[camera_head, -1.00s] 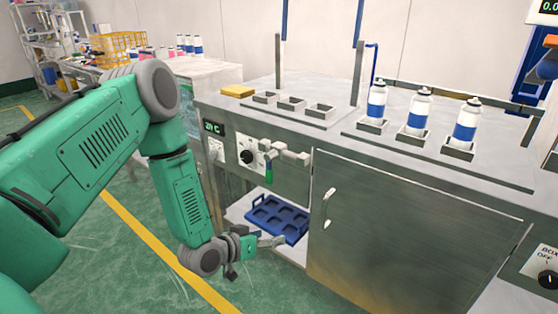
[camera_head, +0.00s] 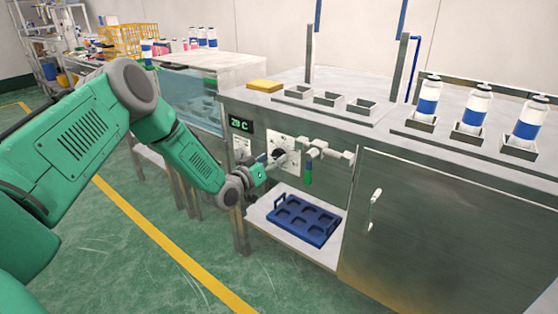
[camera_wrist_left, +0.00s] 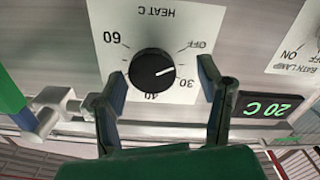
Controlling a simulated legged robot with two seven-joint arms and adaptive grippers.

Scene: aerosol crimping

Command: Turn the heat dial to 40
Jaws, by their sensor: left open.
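The black heat dial (camera_wrist_left: 152,70) sits on a white plate marked OFF, 30, 40 and 60, upside down in the left wrist view. Its white pointer line points right, between OFF and 30 and closer to 30. The dial also shows in the head view (camera_head: 281,157), partly covered by my gripper. My left gripper (camera_wrist_left: 160,72) is open, with one finger on each side of the dial; contact cannot be told. It also shows in the head view (camera_head: 268,168). The green display (camera_head: 241,125) reads 20 C. My right gripper is not in view.
A metal valve with a green handle (camera_head: 309,172) sticks out just right of the dial. A blue tray (camera_head: 303,220) lies on the shelf below. Blue-and-white cans (camera_head: 428,96) stand in holders on the bench top. A cabinet door (camera_head: 440,235) is at the right.

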